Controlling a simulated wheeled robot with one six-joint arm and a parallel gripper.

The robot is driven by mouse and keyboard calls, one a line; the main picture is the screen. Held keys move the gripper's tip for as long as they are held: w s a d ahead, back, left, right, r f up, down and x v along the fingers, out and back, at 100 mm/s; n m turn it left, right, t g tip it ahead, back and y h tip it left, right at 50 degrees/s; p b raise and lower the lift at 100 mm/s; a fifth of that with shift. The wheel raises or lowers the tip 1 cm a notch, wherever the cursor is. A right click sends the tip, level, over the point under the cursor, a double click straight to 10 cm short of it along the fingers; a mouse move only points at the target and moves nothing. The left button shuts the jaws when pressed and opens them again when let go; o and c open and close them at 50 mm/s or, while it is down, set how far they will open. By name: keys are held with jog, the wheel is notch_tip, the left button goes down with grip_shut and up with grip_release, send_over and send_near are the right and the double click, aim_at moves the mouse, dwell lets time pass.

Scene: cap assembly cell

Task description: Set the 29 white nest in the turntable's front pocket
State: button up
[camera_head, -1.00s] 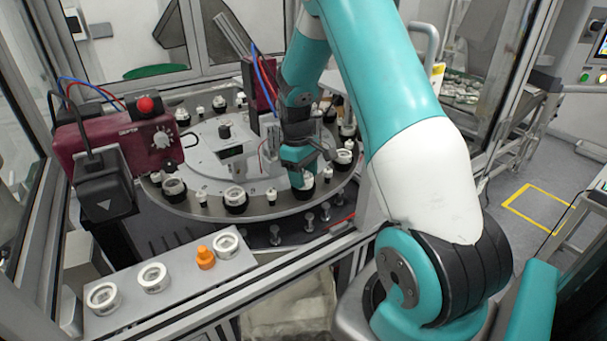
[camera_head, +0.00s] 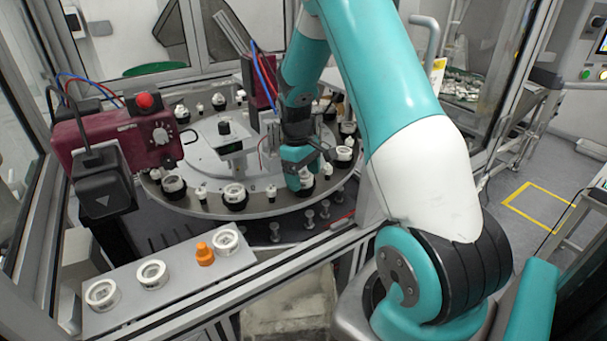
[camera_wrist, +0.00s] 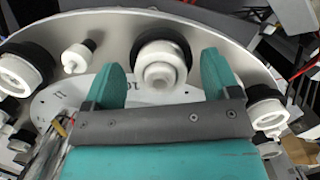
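My gripper (camera_head: 300,175) is over the front right rim of the turntable (camera_head: 270,208). In the wrist view its two teal fingers (camera_wrist: 166,80) are spread. A white nest (camera_wrist: 177,53) in a black holder shows between and just beyond the fingertips, with a gap on each side. A smaller white round piece shows at its middle. White nests also lie on the grey ledge: one at the left (camera_head: 102,294), one in the middle (camera_head: 152,275) and one at the right (camera_head: 227,241). No number 29 is readable on any of them.
An orange piece (camera_head: 205,255) stands between ledge nests. The turntable carries several white nests in black holders and small white pegs (camera_wrist: 77,57). A dark red box with a red button (camera_head: 145,102) stands at the left. A metal frame rail runs along the front.

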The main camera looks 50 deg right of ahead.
notch_tip(320, 180, up, 17)
jog(key=w+b, duration=0.3)
jog(key=b, duration=0.2)
jog(key=s+a+f+n+t+b, duration=0.1)
jog(key=s+a+f, duration=0.15)
jog(key=a, duration=0.45)
jog(key=s+a+f+n+y+b, duration=0.1)
jog(key=s+a+n+b, duration=0.15)
jog(key=a, duration=0.45)
jog(key=s+a+f+t+b, duration=0.1)
jog(key=s+a, duration=0.2)
jog(key=a, duration=0.5)
jog(key=s+a+f+n+y+b, duration=0.1)
jog(key=s+a+f, duration=0.1)
jog(key=s+a, duration=0.4)
jog(key=s+a+f+n+y, duration=0.1)
jog(key=s+a+f+y, duration=0.1)
jog(key=s+a, duration=0.3)
jog(key=s, duration=0.4)
jog(key=shift+s+a+f+b, duration=0.15)
jog(key=shift+a+f+b, duration=0.2)
jog(key=shift+a+b, duration=0.05)
